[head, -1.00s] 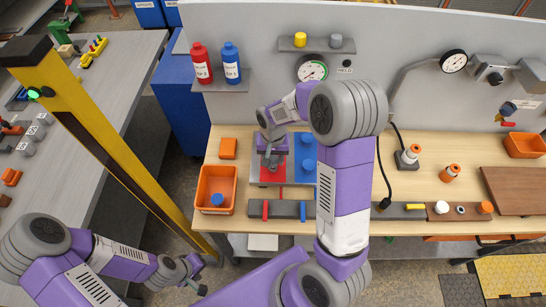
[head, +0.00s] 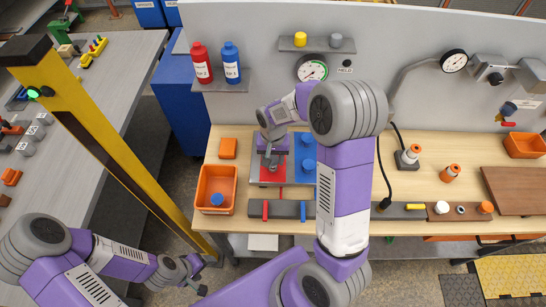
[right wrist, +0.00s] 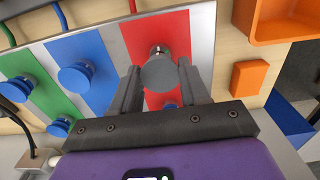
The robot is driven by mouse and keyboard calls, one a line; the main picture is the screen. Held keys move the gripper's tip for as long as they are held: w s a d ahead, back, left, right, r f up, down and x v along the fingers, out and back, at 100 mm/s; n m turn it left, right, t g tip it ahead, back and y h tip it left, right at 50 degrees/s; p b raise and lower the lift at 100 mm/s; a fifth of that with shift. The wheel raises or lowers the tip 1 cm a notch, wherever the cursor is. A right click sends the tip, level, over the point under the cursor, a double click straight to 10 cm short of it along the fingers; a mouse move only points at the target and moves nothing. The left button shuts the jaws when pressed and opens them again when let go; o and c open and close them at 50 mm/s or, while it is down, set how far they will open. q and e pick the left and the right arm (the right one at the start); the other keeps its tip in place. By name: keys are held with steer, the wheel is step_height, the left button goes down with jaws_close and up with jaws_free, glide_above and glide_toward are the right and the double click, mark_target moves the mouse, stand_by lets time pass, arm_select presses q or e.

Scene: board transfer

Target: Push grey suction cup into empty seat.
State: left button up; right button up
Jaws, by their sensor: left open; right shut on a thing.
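The grey suction cup (right wrist: 160,73) is between the fingers of my right gripper (right wrist: 160,88), over the red strip (right wrist: 158,32) of the board. A short metal stem (right wrist: 160,50) shows right behind the cup. I cannot tell whether the cup is fully in its seat. In the head view my right gripper (head: 270,167) reaches down over the red strip, and the grey cup is hard to make out there. Blue suction cups sit on the blue strip (right wrist: 76,78) and the green strip (right wrist: 18,90). My left gripper (head: 190,274) is open and empty, low at the left, away from the bench.
An orange bin (head: 204,205) holding a blue cup stands left of the board. An orange block (head: 228,148) lies behind the bin. A dark bar with red and blue handles (head: 285,210) lies in front of the board. Bottles (head: 202,64) stand on a shelf behind.

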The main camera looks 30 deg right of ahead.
steer(key=shift+f+b, duration=0.95)
steer(key=shift+f, duration=0.25)
steer(key=o, duration=1.1)
steer(key=shift+o, duration=0.2)
step_height(320, 180, up, 8)
steer(key=shift+f+p, duration=0.2)
steer(key=shift+p, duration=0.2)
